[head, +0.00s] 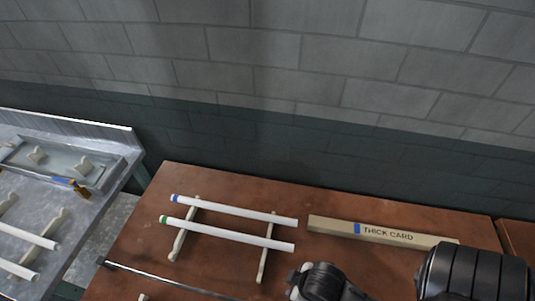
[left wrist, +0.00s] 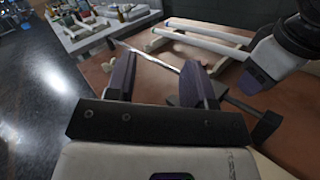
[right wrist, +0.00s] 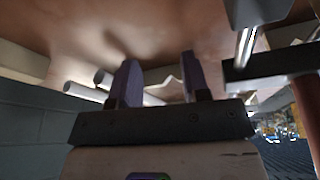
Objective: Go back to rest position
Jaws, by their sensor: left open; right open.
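My left gripper (left wrist: 160,80) is open in the left wrist view, with nothing between its two purple-grey fingers. A thin metal rod (left wrist: 158,58) lies on the brown table beyond the fingers. My right gripper (right wrist: 158,82) is open and empty in the right wrist view. Two white tubes lie side by side across pale supports in the head view, one with a blue end (head: 235,210) and one with a green end (head: 230,234). No fingertips show in the head view; dark parts of my arms fill its lower right.
A grey metal bench (head: 100,205) with a tray and more tubes stands left, across a gap. A block wall rises behind.

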